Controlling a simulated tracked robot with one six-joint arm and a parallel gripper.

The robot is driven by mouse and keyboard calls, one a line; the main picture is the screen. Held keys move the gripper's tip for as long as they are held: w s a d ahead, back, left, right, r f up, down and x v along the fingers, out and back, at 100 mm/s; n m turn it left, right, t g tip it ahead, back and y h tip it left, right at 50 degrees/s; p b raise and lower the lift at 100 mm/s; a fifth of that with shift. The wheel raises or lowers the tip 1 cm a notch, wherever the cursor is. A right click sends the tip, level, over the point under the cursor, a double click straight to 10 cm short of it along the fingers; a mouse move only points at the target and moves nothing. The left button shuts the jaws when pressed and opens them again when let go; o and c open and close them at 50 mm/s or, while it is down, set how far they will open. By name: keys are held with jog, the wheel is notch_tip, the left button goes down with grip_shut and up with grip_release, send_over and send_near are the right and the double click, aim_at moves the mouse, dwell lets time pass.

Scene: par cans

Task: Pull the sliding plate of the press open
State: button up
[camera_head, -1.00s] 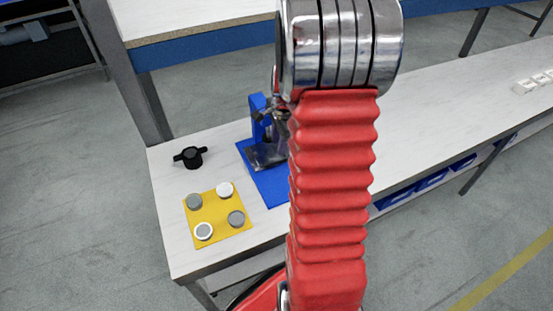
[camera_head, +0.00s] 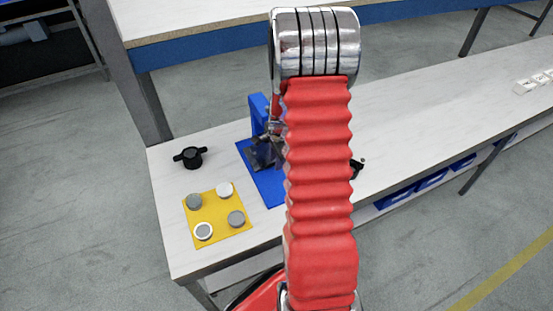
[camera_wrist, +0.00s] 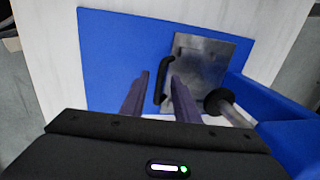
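The blue press (camera_head: 258,112) stands on a blue mat (camera_head: 268,184) on the bench; my arm hides part of it. In the wrist view its sliding plate (camera_wrist: 208,62) is a grey metal sheet with a black bar handle (camera_wrist: 163,82) along its left edge. The plate also shows in the head view (camera_head: 258,154). My gripper (camera_wrist: 159,75) is open, one finger on each side of the handle in the picture. I cannot tell whether the fingertips are down at handle height or touch it. The gripper is mostly hidden in the head view.
A yellow mat (camera_head: 218,218) with several grey and white round pieces lies front left. A black winged knob (camera_head: 190,157) is behind it. A dark object (camera_head: 357,168) shows right of my arm. White blocks (camera_head: 530,84) lie far right. A second bench (camera_head: 190,22) is behind.

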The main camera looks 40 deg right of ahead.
grip_shut()
dwell(0.7)
